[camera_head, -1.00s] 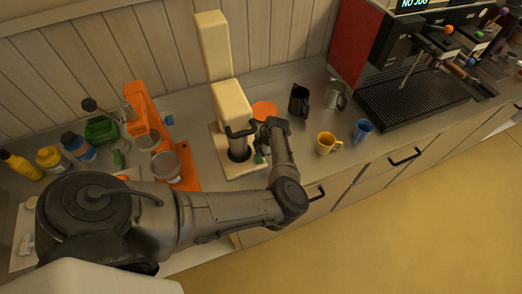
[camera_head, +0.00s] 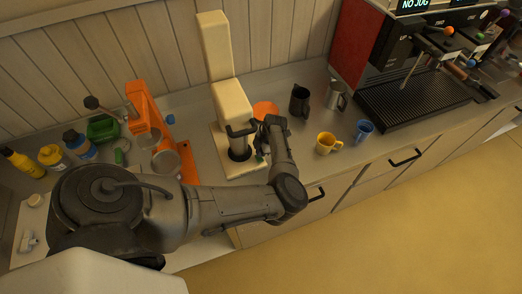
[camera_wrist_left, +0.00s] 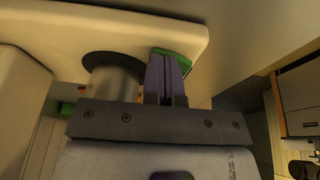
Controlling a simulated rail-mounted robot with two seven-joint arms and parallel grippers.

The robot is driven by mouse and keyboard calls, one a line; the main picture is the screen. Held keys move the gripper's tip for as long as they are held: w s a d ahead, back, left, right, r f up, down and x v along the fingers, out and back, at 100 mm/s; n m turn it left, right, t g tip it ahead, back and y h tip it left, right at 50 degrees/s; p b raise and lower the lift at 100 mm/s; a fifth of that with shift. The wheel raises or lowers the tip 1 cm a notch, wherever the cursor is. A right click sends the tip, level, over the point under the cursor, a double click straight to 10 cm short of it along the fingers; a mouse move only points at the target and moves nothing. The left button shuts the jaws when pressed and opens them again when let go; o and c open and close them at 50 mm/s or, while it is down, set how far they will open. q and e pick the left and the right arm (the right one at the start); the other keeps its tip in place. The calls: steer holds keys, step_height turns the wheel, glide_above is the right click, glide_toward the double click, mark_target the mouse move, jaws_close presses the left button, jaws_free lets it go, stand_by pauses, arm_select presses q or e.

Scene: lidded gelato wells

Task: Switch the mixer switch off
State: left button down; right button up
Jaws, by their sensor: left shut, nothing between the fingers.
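The cream mixer (camera_head: 232,104) stands at the middle of the counter against the wall, with a tall back post, a rounded head and a flat base. A grey metal cup (camera_head: 239,149) is at its base. My left gripper (camera_head: 262,154) is beside the right side of the mixer, low near the cup. In the left wrist view its two fingers (camera_wrist_left: 166,78) are shut with nothing between them. A green piece (camera_wrist_left: 181,55), likely the switch, shows on the cream body right at the fingertips; I cannot tell whether they touch. The switch's position is hidden. My right gripper is not in view.
An orange machine (camera_head: 139,101) with metal cups stands left of the mixer, with several bottles further left. An orange disc (camera_head: 265,109), a dark jug (camera_head: 300,101), a steel jug (camera_head: 336,96), a yellow cup (camera_head: 327,143) and a blue cup (camera_head: 363,130) stand to the right.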

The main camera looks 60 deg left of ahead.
arm_select(q)
steer(key=shift+d+r, duration=0.15)
steer(key=shift+d, duration=0.3)
steer(key=shift+r+p, duration=0.5)
steer(key=shift+p, duration=0.1)
step_height(320, 180, up, 4)
steer(key=p, duration=0.2)
steer(key=shift+a+f+p, duration=0.1)
steer(key=shift+a+p, duration=0.05)
steer(key=shift+p, duration=0.15)
steer(key=w+a+r+b, duration=0.2)
steer(key=w+r, duration=0.1)
steer(key=r, duration=0.5)
steer(key=shift+r, duration=0.2)
steer(key=shift+a, duration=0.1)
